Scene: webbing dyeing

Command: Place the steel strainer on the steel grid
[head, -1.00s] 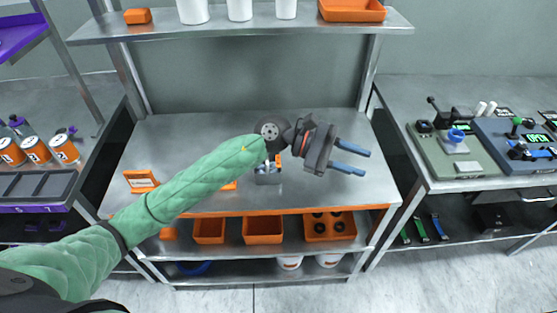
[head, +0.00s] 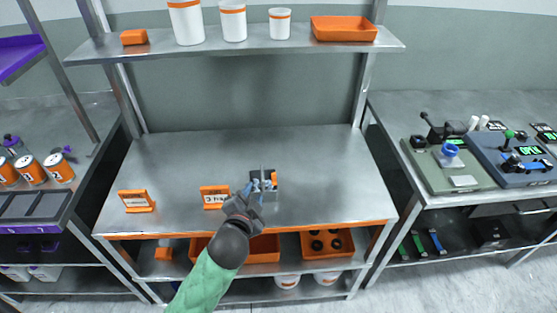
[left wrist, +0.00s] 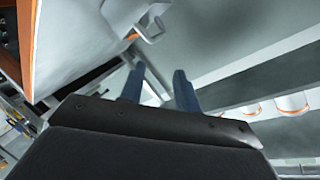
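My left gripper (head: 255,190) reaches in from the bottom over the middle of the steel tabletop (head: 180,165). In the left wrist view its two blue fingers (left wrist: 158,88) stand apart with nothing visible between them. A small grey item with dark and orange parts (head: 271,182) sits on the tabletop right at the fingers, partly hidden by them. Contact cannot be told. A pale grey holder-like piece (left wrist: 138,14) shows beyond the fingers in the left wrist view. I cannot clearly make out the steel strainer or the steel grid. My right gripper is not in view.
Two orange signs, one at left (head: 137,201) and one nearer the gripper (head: 214,196), stand near the front edge. An upper shelf (head: 260,47) holds white containers and an orange tray (head: 343,29). Orange bins are below. The tabletop's back and right are clear.

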